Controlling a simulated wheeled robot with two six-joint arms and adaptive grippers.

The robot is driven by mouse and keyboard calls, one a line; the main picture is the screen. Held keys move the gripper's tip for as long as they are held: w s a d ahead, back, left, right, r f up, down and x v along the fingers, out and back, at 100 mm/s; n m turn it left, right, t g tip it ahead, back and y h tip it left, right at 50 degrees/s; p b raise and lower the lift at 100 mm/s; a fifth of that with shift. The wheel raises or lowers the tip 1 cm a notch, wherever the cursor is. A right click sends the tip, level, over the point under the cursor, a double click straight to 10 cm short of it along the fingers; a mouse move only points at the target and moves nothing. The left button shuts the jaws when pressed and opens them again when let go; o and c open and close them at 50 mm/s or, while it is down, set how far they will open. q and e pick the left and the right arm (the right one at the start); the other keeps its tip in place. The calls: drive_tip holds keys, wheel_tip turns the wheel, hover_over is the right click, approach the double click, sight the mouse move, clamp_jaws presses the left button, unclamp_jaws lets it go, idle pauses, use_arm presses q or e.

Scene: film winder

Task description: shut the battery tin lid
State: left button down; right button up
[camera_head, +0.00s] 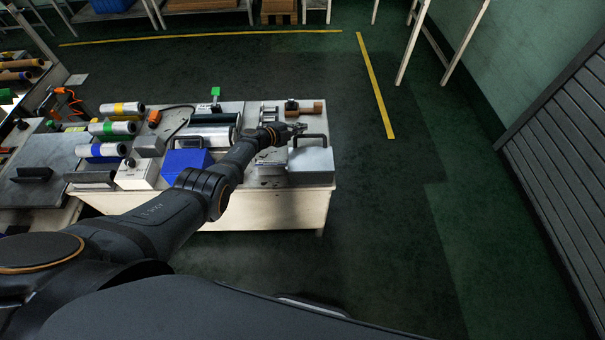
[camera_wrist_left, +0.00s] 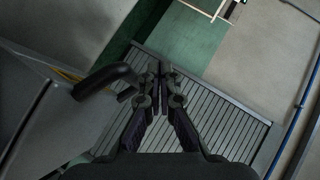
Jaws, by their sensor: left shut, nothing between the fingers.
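A pale grey box-like thing with a black bar handle (camera_head: 311,137) stands at the table's right front corner. I take its grey face (camera_head: 312,161) to be the battery tin or its lid; whether the lid is open is not clear. My left gripper (camera_head: 299,128) is at the far side of the handle, close to it. In the left wrist view the gripper (camera_wrist_left: 160,75) is shut and empty, with the black handle (camera_wrist_left: 104,79) and a grey plate (camera_wrist_left: 60,125) to its left. I cannot tell if they touch. My right gripper is not in view.
The white table (camera_head: 270,212) also holds a blue box (camera_head: 187,160), film rolls (camera_head: 122,109), a dark roller (camera_head: 213,119) and brown blocks (camera_head: 309,107) behind the gripper. Open green floor (camera_head: 385,210) lies to the right, before a slatted shutter (camera_head: 570,140).

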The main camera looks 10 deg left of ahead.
use_arm(q)
drive_tip(key=a+r+p, duration=0.7)
drive_tip(key=r, duration=0.3)
drive_tip(key=shift+a+r, duration=0.25)
drive_tip(key=shift+r, duration=0.05)
